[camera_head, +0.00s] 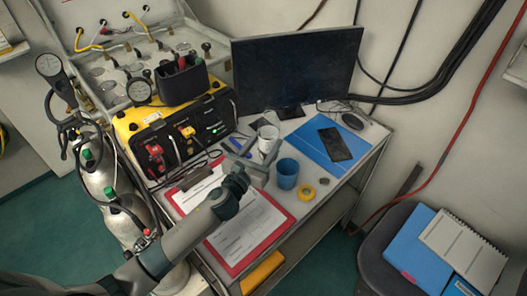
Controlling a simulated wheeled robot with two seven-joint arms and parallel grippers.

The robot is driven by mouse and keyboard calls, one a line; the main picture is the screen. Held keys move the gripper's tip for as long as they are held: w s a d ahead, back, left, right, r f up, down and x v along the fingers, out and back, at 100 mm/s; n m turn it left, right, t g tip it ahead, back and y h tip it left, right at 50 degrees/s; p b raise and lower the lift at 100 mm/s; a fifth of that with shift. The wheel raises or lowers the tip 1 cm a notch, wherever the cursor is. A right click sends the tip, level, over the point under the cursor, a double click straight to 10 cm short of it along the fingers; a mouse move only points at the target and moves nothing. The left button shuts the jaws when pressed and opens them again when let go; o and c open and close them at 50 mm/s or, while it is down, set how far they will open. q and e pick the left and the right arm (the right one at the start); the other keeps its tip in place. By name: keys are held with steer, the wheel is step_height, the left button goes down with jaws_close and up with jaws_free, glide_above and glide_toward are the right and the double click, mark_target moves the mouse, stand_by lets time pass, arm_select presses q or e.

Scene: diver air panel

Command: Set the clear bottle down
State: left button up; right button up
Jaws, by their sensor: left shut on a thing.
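The clear bottle (267,137) looks like a small pale, whitish cylinder, seen from above over the middle of the white table. My left gripper (262,150) reaches in from the lower left and is shut on it, with the fingers on either side. The fingers hide the lower part of the bottle, so I cannot tell whether its base touches the table. A blue cup (287,174) stands just to its lower right. My right gripper is not in view.
A red clipboard (284,212) with papers lies under my left arm. A yellow tape roll (307,193) lies right of the cup. A blue folder (311,140) with a dark phone (335,144) lies to the right. A monitor (297,70) stands behind; a yellow case (128,127) stands left.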

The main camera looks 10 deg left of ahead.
mark_target(263, 154)
arm_select(q)
steer(key=shift+a+f, duration=0.15)
steer(key=shift+a, duration=0.15)
steer(key=shift+f, duration=2)
steer(key=shift+f+b, duration=0.15)
steer(key=shift+b, duration=0.2)
steer(key=o, duration=0.9)
